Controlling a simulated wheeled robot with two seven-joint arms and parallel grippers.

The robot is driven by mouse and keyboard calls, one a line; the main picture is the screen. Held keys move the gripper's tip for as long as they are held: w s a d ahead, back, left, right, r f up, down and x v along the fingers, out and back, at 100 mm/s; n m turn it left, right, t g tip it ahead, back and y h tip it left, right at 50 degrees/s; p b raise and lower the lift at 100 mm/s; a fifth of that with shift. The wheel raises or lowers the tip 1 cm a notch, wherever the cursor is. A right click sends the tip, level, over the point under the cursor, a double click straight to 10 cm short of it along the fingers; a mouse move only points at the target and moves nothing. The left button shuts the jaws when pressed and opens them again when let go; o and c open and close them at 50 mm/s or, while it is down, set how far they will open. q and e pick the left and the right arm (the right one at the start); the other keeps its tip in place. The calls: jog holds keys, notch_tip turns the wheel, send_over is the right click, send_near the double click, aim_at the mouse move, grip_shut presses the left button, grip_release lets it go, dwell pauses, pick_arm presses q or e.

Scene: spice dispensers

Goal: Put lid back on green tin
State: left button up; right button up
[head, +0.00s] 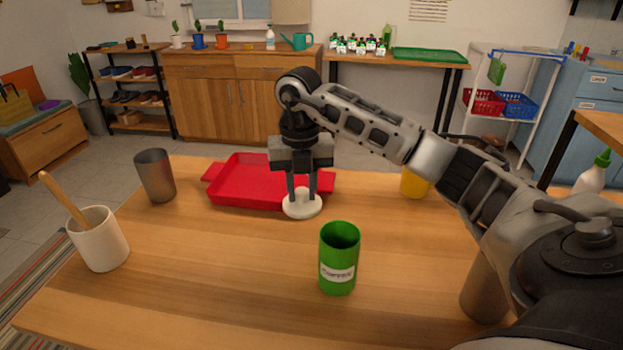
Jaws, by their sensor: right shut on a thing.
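An open green tin (338,262) with a white label stands upright on the wooden table, near the front middle. My right gripper (302,192) points straight down behind the tin and a little to its left. It is shut on a round white lid (302,206), holding it by the middle from above. The lid is in front of the red tray's edge; I cannot tell whether it touches the table. My left gripper is not in view.
A red tray (236,197) lies behind the lid. A grey metal cup (155,175) and a white pot (98,240) with a wooden handle stand at the left. A yellow container (414,184) stands at the right, partly behind my arm. The table around the tin is clear.

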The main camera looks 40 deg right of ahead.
jog(key=s+a+f+m, duration=0.1)
jog(key=s+a+m, duration=0.2)
jog(key=a+m, duration=0.5)
jog(key=s+a+f+m, duration=0.1)
jog(key=s+a+m, duration=0.3)
jog(key=a+m, duration=0.5)
jog(key=m, duration=1.1)
jog(key=shift+a+f+m, duration=0.15)
jog(key=shift+m, duration=0.25)
